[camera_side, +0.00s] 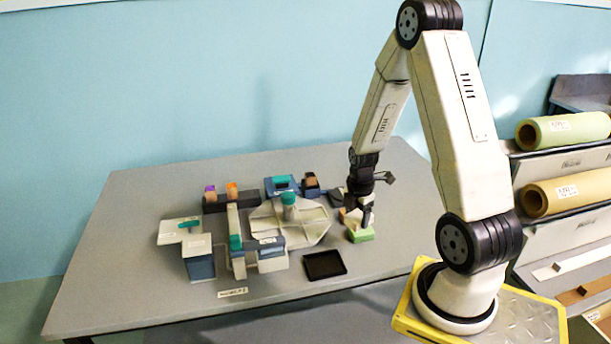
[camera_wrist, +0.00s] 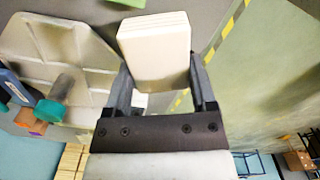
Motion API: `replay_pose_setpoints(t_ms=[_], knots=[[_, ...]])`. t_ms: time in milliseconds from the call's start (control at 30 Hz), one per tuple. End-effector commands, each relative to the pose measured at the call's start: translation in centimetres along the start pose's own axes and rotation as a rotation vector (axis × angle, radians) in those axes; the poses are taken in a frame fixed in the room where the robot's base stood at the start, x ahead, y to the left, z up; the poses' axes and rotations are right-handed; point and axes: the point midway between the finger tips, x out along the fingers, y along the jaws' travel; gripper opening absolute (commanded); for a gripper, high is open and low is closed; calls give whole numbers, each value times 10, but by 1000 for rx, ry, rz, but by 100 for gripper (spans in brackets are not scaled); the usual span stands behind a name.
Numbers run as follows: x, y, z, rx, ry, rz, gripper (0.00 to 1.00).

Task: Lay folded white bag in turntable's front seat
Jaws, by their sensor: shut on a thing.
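The folded white bag (camera_wrist: 155,52) is a thick cream-white block with layered edges in the wrist view. My gripper (camera_wrist: 162,88) is shut on it, with one dark finger on each side. Whether the bag touches the green block cannot be told. The turntable (camera_side: 308,235) is a pale, many-sided plate with raised ribs and a teal-topped hub. It also shows in the wrist view (camera_wrist: 60,30), left of the bag. Its front seat is partly hidden by a blue-grey station.
A black tray (camera_side: 325,264) lies in front of the turntable. Small blue and dark units (camera_side: 282,186) stand behind. The grey table (camera_side: 120,255) is clear at far left.

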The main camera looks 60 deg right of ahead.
Motion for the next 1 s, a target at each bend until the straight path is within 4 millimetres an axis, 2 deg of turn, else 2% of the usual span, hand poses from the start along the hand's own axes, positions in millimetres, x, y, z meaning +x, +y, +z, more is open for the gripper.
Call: replay_pose_setpoints(t_ms=[300, 600, 800, 1000], knots=[[3, 57, -39, -488, 0, 1, 16], [5, 100, -84, -927, 0, 0, 16], [6, 116, -106, -1116, 0, 0, 16], [6, 121, -113, -1185, 0, 0, 16]])
